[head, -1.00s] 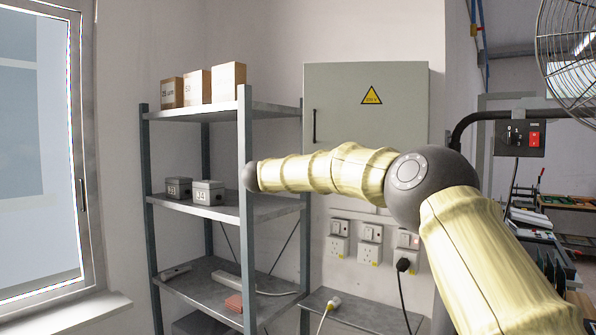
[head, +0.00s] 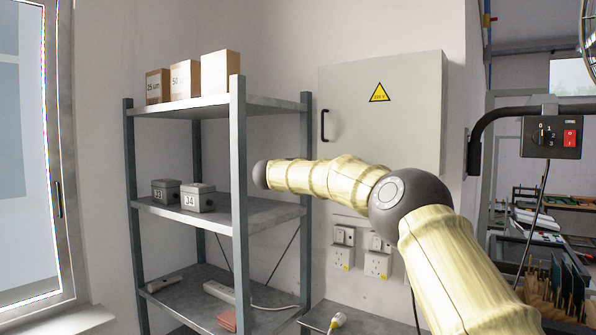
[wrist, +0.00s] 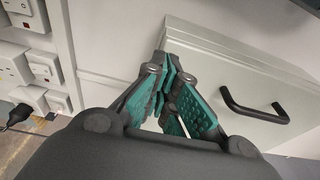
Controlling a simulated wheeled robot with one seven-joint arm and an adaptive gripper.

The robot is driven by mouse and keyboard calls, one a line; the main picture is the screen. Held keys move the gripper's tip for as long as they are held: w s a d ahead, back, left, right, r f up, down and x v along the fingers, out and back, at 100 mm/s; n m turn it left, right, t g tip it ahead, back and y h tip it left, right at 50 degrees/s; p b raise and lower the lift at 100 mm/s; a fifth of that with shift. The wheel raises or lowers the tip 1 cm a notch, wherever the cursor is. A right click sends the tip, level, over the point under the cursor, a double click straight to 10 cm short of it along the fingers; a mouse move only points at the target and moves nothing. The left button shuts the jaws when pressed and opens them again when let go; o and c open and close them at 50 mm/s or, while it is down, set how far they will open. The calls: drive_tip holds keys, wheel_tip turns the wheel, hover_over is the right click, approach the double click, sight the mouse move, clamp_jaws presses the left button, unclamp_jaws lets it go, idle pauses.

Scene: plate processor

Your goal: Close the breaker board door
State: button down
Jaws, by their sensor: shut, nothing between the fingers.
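The breaker board (head: 350,150) is a pale grey-green wall box with a yellow warning triangle and a black handle (head: 323,125) on its left side. Its door (head: 400,120) looks flush or nearly so in the head view; I cannot tell whether a small gap remains. In the wrist view the door face (wrist: 215,60) and black handle (wrist: 255,108) are at the right. My gripper (wrist: 170,75), with teal finger pads, is shut and empty, near the box's edge and left of the handle. Contact with the box is unclear. The head view hides my gripper behind my arm.
A metal shelf (head: 215,215) with several cartons and two grey boxes stands left of the breaker board. Wall sockets (head: 377,264) sit below the board. A red-switch control box (head: 552,137) is at the right. A window is at the far left.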

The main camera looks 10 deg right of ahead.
drive_tip(key=shift+w+d+r, duration=0.15)
drive_tip(key=shift+w+r, duration=0.1)
drive_tip(key=shift+w, duration=0.6)
